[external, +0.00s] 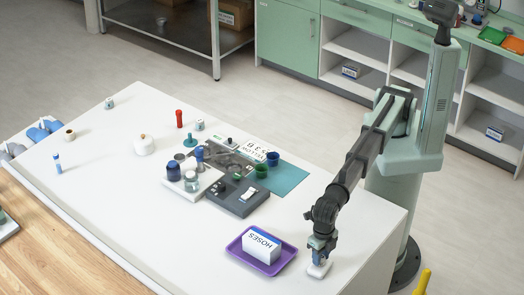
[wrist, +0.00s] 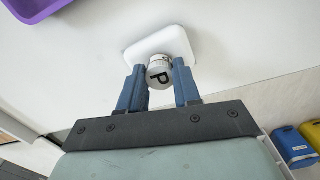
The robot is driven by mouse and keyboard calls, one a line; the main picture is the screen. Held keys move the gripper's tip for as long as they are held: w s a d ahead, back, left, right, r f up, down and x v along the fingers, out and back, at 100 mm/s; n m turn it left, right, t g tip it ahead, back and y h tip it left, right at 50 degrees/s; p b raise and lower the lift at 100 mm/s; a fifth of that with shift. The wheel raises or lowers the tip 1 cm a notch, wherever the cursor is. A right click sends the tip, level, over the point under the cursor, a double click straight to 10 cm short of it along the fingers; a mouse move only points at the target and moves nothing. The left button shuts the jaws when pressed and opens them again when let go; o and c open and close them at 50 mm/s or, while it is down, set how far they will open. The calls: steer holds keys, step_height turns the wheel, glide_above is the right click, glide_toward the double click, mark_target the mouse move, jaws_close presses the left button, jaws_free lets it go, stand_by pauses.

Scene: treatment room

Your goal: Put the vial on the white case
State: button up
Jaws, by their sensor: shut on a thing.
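My gripper (wrist: 159,84) is shut on a small vial with a whitish cap marked with a black P (wrist: 158,72). In the external view my gripper (external: 321,249) points down near the front right of the white table. The white case (wrist: 163,42), a flat rounded square, lies directly under the vial. It also shows in the external view (external: 318,270), below my fingertips. The vial looks upright. Its lower part is hidden, and I cannot tell whether it touches the case.
A purple tray (external: 240,254) with a white and blue HOSES box (external: 262,247) is just left of my gripper. Further left are a dark grey block (external: 240,200), a teal mat (external: 290,179) and several jars. The table's right edge is close; the table front left of the tray is clear.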

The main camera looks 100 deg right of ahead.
steer(key=o, duration=1)
steer(key=shift+f, duration=0.1)
step_height(320, 180, up, 12)
steer(key=shift+r, duration=0.15)
stand_by(0.6)
